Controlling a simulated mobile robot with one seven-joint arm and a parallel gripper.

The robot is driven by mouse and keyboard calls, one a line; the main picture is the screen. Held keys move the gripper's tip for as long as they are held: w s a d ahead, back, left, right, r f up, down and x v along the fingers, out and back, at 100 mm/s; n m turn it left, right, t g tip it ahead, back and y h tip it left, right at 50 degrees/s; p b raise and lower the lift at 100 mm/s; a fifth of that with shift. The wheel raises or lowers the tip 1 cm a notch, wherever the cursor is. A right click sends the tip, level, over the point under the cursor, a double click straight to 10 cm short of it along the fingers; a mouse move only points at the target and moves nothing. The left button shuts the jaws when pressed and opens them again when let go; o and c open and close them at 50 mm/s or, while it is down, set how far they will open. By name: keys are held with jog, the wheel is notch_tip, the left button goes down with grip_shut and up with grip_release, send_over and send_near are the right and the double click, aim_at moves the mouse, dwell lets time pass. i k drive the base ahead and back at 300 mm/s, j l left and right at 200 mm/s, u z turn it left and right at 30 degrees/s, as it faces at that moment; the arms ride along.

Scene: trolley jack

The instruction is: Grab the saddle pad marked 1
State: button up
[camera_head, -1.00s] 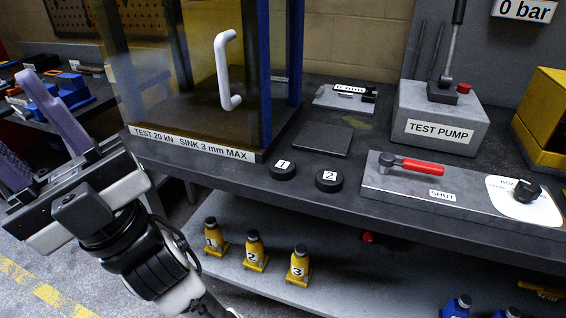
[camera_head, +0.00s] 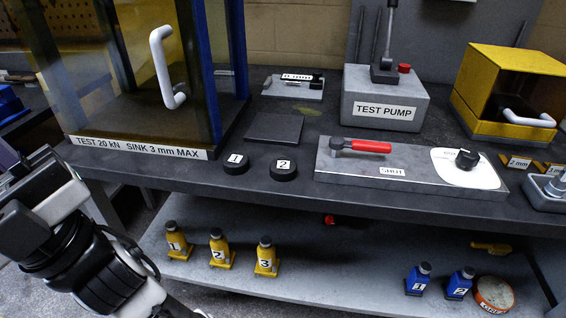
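The saddle pad marked 1 (camera_head: 235,164) is a short black disc with a white number label on top. It lies on the dark bench top near the front edge, in front of the clear-walled test cabinet. A matching pad marked 2 (camera_head: 284,169) lies just to its right, a small gap apart. My gripper (camera_head: 22,190) is at the left edge, well left of the pads and apart from them. Its fingers are partly cut off by the frame, so I cannot tell how far open they are.
The test cabinet (camera_head: 140,152) with a white handle (camera_head: 163,70) stands behind left. A flat dark plate (camera_head: 275,127) lies behind the pads. A grey panel (camera_head: 330,170) with a red-handled lever (camera_head: 362,146) is to the right. Yellow bottle jacks (camera_head: 217,248) stand on the lower shelf (camera_head: 330,285).

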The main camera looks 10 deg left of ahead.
aim_at(235, 164)
jog(key=k+j, duration=0.1)
jog(key=j, duration=0.35)
jog(key=k+j, duration=0.1)
jog(key=j, duration=0.4)
jog(key=k+j, duration=0.1)
jog(key=j, duration=0.35)
jog(key=k+j, duration=0.1)
jog(key=j, duration=0.4)
jog(key=i+j, duration=0.1)
jog(key=i, duration=0.75)
jog(key=l+z, duration=0.05)
